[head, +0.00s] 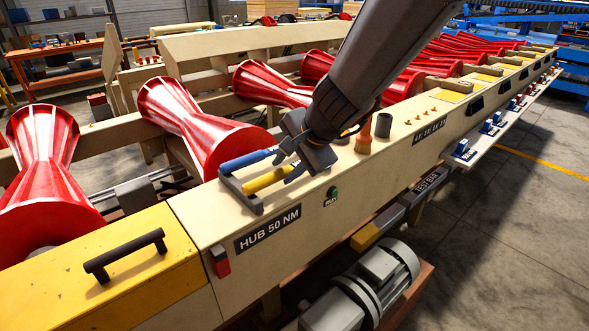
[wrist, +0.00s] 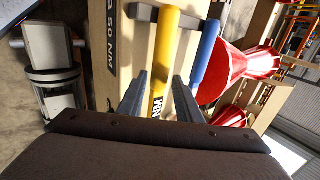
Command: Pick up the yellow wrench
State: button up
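The yellow wrench (head: 265,180) rests in a dark rack (head: 238,196) on top of the cream beam, beside a blue-handled wrench (head: 246,160). In the wrist view the yellow wrench (wrist: 165,45) runs lengthwise, with the blue-handled wrench (wrist: 207,52) to its right. My gripper (head: 287,164) is open at the near end of the yellow handle. In the wrist view its two fingers (wrist: 161,75) appear on either side of the yellow handle, with gaps showing. The lower end of the wrench is partly hidden by my gripper.
Red hourglass rollers (head: 190,122) line the far side of the beam. An orange cone-shaped item (head: 363,138) and a dark cup (head: 383,125) stand on the beam behind my gripper. A green button (head: 333,192) is on its front face. A motor (head: 365,285) sits below.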

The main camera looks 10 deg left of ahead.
aim_at(282, 171)
jog(key=x, duration=0.3)
jog(key=shift+w+a+f+b, duration=0.1)
jog(key=shift+a+f+b, duration=0.05)
jog(key=shift+f+b, duration=0.2)
grip_shut()
jog(key=shift+r, duration=0.15)
